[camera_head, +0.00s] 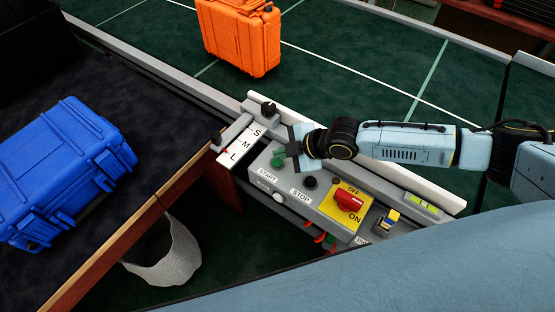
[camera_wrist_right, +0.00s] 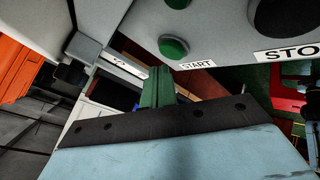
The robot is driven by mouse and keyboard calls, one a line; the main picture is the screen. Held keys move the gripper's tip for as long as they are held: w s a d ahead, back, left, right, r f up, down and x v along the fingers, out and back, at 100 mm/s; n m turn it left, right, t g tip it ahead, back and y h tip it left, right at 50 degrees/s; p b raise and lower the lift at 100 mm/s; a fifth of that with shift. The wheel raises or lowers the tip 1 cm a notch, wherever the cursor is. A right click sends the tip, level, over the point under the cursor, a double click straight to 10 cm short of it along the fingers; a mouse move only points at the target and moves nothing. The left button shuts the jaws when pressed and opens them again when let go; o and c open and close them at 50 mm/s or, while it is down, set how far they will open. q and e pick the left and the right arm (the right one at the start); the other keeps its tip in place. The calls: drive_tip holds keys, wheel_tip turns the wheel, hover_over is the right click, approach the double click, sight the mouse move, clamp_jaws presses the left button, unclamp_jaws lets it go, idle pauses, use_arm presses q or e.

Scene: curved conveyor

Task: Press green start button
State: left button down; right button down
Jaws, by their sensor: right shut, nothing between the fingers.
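The green start button (camera_head: 277,161) sits on the grey control panel (camera_head: 291,195), just above the START label. In the right wrist view the green button (camera_wrist_right: 173,47) shows beside its START label, with a second green round piece at the top edge. My right gripper (camera_head: 284,150) is shut and empty, close over the button's upper side in the head view. Its green fingertips (camera_wrist_right: 158,88) appear below the button in the wrist view, with a gap in the picture. I cannot tell the depth between them. My left gripper is not in view.
A black stop button (camera_head: 310,182) and a red rotary switch (camera_head: 348,201) on a yellow plate are on the same panel. An S-M-L selector (camera_head: 242,145) is beside it. An orange case (camera_head: 238,38) stands on the green conveyor; a blue case (camera_head: 62,172) lies at left.

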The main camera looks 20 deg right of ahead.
idle(0.4)
drive_tip(key=shift+f, duration=0.1)
drive_tip(key=shift+f, duration=0.35)
